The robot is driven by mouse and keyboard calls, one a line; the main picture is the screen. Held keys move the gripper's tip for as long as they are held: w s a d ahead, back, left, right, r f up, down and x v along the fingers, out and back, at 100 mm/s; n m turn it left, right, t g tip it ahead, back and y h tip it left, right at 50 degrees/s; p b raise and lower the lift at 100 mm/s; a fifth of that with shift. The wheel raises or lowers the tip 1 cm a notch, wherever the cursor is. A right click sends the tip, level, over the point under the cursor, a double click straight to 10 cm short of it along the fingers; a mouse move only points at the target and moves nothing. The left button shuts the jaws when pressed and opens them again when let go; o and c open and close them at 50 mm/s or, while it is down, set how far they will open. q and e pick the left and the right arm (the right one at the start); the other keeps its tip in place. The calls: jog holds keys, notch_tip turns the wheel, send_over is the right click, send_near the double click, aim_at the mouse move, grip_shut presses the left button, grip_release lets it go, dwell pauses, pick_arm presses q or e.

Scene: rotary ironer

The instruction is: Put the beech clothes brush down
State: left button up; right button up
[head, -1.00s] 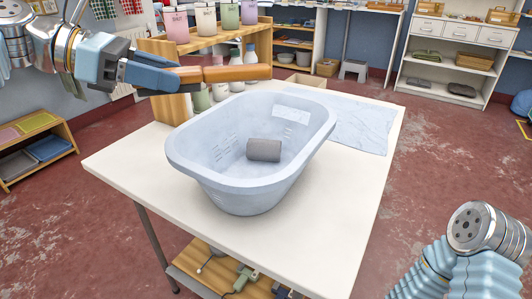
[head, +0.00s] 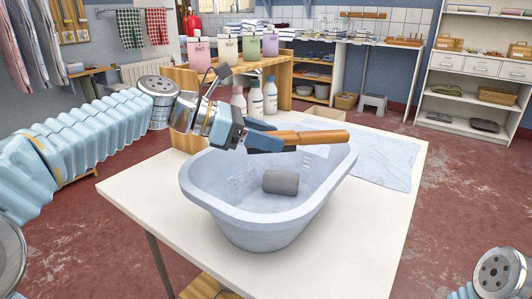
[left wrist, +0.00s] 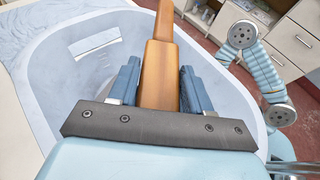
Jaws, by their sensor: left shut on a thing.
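The beech clothes brush (head: 318,137) is an orange-brown wooden piece with a long handle. My left gripper (head: 268,141) is shut on it and holds it roughly level above the pale blue tub (head: 262,238). In the left wrist view the brush (left wrist: 160,65) points away between the two blue fingers of the left gripper (left wrist: 160,88), over the tub (left wrist: 45,85). My right arm shows at the lower right of the head view, but its gripper is out of view.
A grey roll (head: 281,182) lies in the tub. The tub stands on a white table (head: 365,225), whose front right is bare. A pale cloth (head: 378,160) lies behind the tub.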

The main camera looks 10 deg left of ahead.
pick_arm(q)
jog(key=shift+f, duration=1.6)
jog(key=o, duration=1.1)
jog(key=v, duration=1.2)
jog(key=shift+w+r, duration=0.1)
